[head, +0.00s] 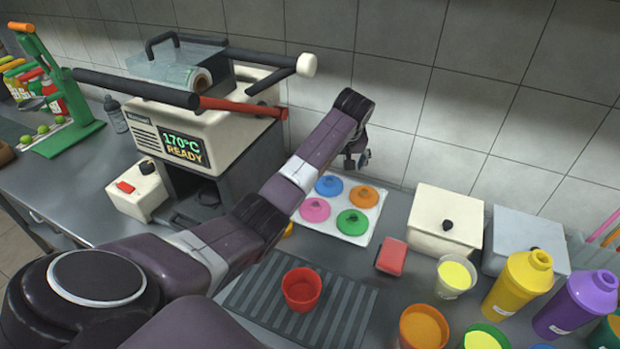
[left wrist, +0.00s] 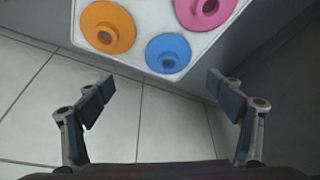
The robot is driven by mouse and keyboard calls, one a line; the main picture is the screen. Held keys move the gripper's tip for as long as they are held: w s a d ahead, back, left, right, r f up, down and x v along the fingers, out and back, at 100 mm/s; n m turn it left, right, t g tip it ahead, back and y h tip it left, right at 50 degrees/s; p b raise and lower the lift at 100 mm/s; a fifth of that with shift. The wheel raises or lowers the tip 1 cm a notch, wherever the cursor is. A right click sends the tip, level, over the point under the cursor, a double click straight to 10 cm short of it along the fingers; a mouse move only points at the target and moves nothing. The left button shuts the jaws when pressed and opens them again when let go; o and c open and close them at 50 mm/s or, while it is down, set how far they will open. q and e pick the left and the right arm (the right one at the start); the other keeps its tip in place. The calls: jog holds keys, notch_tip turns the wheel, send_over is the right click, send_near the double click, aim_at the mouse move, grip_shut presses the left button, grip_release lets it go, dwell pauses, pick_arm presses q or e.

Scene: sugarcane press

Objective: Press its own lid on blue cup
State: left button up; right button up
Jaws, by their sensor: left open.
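The blue lid (head: 329,186) lies on a white tray (head: 311,221) by the back wall, with orange, pink and green lids. The blue lid also shows in the left wrist view (left wrist: 168,53), just beyond my fingers. My left gripper (head: 357,158) is open and empty, above the tray's back edge near the blue and orange lids. In the left wrist view its two fingers (left wrist: 159,84) are spread wide apart, with the blue lid above the gap. My right gripper is not in view.
A red cup (head: 301,289) stands on the ridged dark mat (head: 258,292). White and grey lidded boxes, a red block (head: 391,256), several cups and yellow and purple bottles crowd the right. A heat-sealing machine (head: 200,133) stands left of my arm.

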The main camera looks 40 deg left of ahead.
aim_at(330, 180)
pick_arm(q)
jog(key=shift+s+a+f+n, duration=0.1)
jog(key=shift+a+f+n, duration=0.1)
jog(key=shift+a, duration=0.25)
jog(key=shift+s+a+f+n, duration=0.1)
jog(key=shift+a+f, duration=0.1)
jog(key=shift+a, duration=0.2)
jog(key=shift+d, duration=0.15)
jog(key=shift+r, duration=0.1)
jog(key=shift+x, duration=1.35)
jog(key=shift+s+p+x, duration=0.2)
jog(key=shift+p+x, duration=0.25)
jog(key=shift+x, duration=2.1)
jog(key=shift+c, duration=0.4)
